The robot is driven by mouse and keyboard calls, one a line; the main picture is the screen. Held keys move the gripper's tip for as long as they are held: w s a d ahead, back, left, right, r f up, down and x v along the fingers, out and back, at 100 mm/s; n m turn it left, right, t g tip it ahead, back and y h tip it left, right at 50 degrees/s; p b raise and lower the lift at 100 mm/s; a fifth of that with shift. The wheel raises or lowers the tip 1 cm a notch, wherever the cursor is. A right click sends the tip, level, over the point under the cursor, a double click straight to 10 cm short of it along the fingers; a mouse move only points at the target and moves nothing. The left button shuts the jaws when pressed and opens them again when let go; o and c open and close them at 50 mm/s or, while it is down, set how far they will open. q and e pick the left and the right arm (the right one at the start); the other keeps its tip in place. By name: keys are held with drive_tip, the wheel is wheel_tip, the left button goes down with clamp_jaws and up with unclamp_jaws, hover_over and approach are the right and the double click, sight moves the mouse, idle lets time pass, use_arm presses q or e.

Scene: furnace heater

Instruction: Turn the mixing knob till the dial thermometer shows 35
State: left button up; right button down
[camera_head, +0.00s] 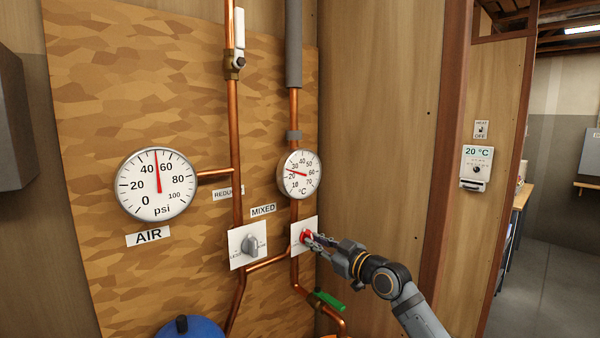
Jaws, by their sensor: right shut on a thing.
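The dial thermometer (299,175) is a round white gauge marked °C on the copper pipe, above the MIXED label. Its red needle points left and slightly up, a little above the 20 mark; the exact value is too small to read. The red mixing knob (306,237) sits on a white plate (297,247) below the thermometer. My right gripper (314,239) reaches in from the lower right and is shut on the red knob, its fingers partly covering it. My left gripper is not in view.
A grey knob (250,245) on another white plate is left of the red one. A psi gauge (157,185) above an AIR label is further left. A green-handled valve (328,301) sits below my right gripper. Copper pipes (234,140) run along the wall.

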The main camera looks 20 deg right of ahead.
drive_tip(key=m+p, duration=0.2)
drive_tip(key=m, duration=0.1)
idle(0.4)
drive_tip(key=m+p, duration=0.3)
drive_tip(key=m, duration=0.2)
drive_tip(key=shift+p, duration=0.3)
drive_tip(key=shift+f, duration=0.1)
